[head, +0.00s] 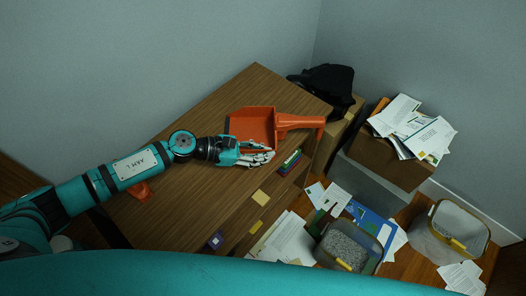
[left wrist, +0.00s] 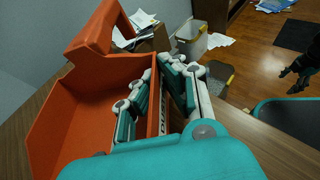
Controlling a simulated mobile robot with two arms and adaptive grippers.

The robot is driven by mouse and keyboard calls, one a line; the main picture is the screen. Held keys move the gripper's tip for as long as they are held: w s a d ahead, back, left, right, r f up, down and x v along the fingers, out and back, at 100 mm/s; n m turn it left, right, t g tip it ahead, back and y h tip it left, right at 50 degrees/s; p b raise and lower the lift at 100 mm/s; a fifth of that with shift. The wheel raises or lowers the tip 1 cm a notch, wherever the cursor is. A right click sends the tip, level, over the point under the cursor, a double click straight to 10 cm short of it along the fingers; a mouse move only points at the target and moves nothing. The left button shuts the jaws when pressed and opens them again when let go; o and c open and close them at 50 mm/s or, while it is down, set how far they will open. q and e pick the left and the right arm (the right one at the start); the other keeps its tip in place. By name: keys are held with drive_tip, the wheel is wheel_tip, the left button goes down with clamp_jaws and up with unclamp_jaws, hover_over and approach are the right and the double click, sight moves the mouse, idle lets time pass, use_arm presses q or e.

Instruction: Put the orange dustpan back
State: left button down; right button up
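The orange dustpan (head: 252,122) lies on the wooden cabinet top, its handle (head: 300,122) pointing right, over the cabinet's right end. My left gripper (head: 268,155) is at the dustpan's near side wall. In the left wrist view, one finger of the left gripper (left wrist: 158,85) is inside the orange pan (left wrist: 85,110) and the other is outside, with the side wall between them. The fingers look closed on that wall. A dark hand-like shape, apparently my right gripper (left wrist: 292,75), shows at the right edge of the left wrist view; its opening is unclear.
A smaller orange object (head: 142,191) lies partly under my left arm on the wooden cabinet (head: 180,125). A black bag (head: 328,82), a box of papers (head: 385,150) and two bins (head: 347,245) (head: 450,225) stand to the right. Papers litter the floor.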

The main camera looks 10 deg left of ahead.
use_arm(q)
drive_tip(key=c, duration=1.4)
unclamp_jaws()
drive_tip(key=shift+f, duration=0.2)
drive_tip(key=v, duration=1.2)
drive_tip(key=shift+r, duration=0.1)
